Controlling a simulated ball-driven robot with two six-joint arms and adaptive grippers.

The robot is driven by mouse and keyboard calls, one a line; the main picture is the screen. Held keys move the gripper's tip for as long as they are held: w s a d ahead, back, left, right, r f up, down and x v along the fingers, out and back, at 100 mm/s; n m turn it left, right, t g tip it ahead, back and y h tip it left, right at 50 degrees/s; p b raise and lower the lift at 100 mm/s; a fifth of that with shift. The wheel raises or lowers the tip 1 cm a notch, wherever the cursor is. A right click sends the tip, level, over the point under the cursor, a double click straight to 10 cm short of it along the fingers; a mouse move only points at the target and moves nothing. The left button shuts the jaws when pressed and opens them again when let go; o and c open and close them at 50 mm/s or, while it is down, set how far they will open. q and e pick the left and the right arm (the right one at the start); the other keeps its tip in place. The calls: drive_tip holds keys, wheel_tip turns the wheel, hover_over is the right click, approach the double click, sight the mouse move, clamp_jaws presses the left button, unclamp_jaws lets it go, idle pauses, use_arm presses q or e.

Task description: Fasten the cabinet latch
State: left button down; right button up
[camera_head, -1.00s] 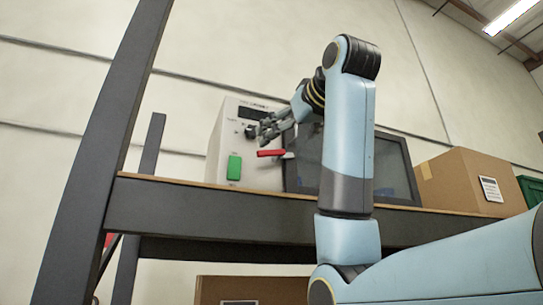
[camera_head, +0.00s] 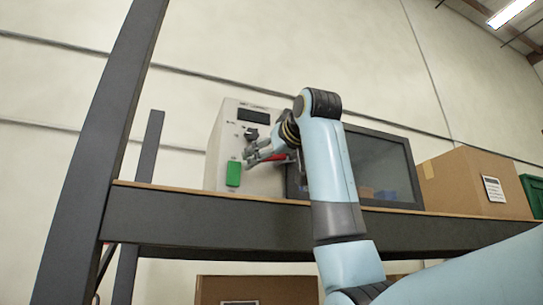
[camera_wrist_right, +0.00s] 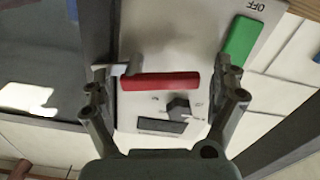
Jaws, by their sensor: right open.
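The cabinet is a light box with a grey front panel (camera_head: 226,140) and a dark glass door (camera_head: 375,165) to its right, standing on the shelf. Its latch is a red handle (camera_wrist_right: 160,82) on a grey pivot by the door edge, lying across the panel. In the head view the red handle (camera_head: 280,158) is partly hidden by my gripper. My right gripper (camera_head: 250,160) is in front of the panel. In the right wrist view its open fingers (camera_wrist_right: 165,76) stand on either side of the handle's length; contact cannot be told. My left gripper is out of view.
A green switch (camera_head: 233,174) and a dark knob (camera_wrist_right: 178,106) sit on the panel close to the handle. A cardboard box (camera_head: 465,180) and a green crate (camera_head: 533,192) stand right of the cabinet. A dark shelf beam (camera_head: 200,222) runs below, with an upright post (camera_head: 105,130) at left.

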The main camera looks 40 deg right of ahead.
drive_tip(key=shift+s, duration=0.1)
drive_tip(key=c, duration=1.1)
drive_tip(key=shift+r+m, duration=0.2)
drive_tip(key=shift+m, duration=0.55)
drive_tip(key=shift+r+m, duration=0.2)
drive_tip(key=shift+m, duration=0.55)
drive_tip(key=shift+c, duration=0.2)
drive_tip(key=o, duration=1.1)
drive_tip(key=shift+o, duration=0.2)
drive_tip(key=v, duration=1.1)
drive_tip(key=shift+s, duration=0.4)
drive_tip(key=shift+f, duration=0.1)
